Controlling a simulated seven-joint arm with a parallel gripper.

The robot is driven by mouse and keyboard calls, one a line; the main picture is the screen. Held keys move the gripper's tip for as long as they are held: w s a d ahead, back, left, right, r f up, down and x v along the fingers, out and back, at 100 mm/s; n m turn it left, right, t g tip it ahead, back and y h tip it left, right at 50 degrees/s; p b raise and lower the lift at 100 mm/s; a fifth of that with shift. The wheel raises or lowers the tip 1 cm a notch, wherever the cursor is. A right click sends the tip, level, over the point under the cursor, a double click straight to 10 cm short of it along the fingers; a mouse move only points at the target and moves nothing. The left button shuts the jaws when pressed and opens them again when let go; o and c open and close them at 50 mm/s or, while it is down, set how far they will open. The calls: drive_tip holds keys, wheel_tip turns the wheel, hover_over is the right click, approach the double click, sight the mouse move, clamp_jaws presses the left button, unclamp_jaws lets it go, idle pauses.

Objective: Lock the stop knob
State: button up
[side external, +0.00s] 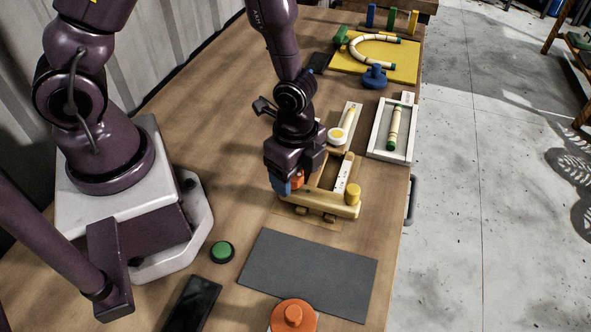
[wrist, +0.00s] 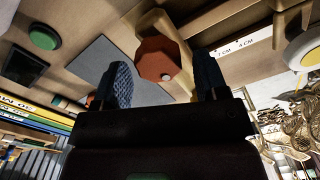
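An orange-red octagonal knob (wrist: 160,60) sits on a wooden fixture (side external: 318,203). In the wrist view it lies between the two blue fingertips of my gripper (wrist: 163,63), with a visible gap to each finger. In the side view my gripper (side external: 287,185) points down over the left end of the fixture and mostly hides the orange knob (side external: 298,179). My gripper is open; whether the fingers are low enough to straddle the knob I cannot tell. A yellow knob (side external: 352,194) stands at the fixture's right end, near a white marked scale strip (side external: 342,173).
A grey mat (side external: 308,273), a green button (side external: 222,251), a dark phone-like slab (side external: 193,303) and another orange knob-like object (side external: 293,316) lie in front. A white tray (side external: 372,152) with a rod and a yellow board (side external: 348,67) with a bent piece lie farther back.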

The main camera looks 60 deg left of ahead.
wheel_tip(320, 180, up, 13)
idle(0.8)
drive_tip(key=s+a+r+n+t, duration=0.2)
drive_tip(key=s+a+r+n, duration=0.1)
drive_tip(key=r+n, duration=0.3)
drive_tip(key=s+a+r+n+t, duration=0.3)
drive_tip(key=s+a+r+n, duration=0.1)
drive_tip(key=r+n, duration=0.3)
drive_tip(key=shift+s+a+r+n+t, duration=0.2)
drive_tip(key=shift+a+r+n+t, duration=0.1)
drive_tip(key=shift+r, duration=0.85)
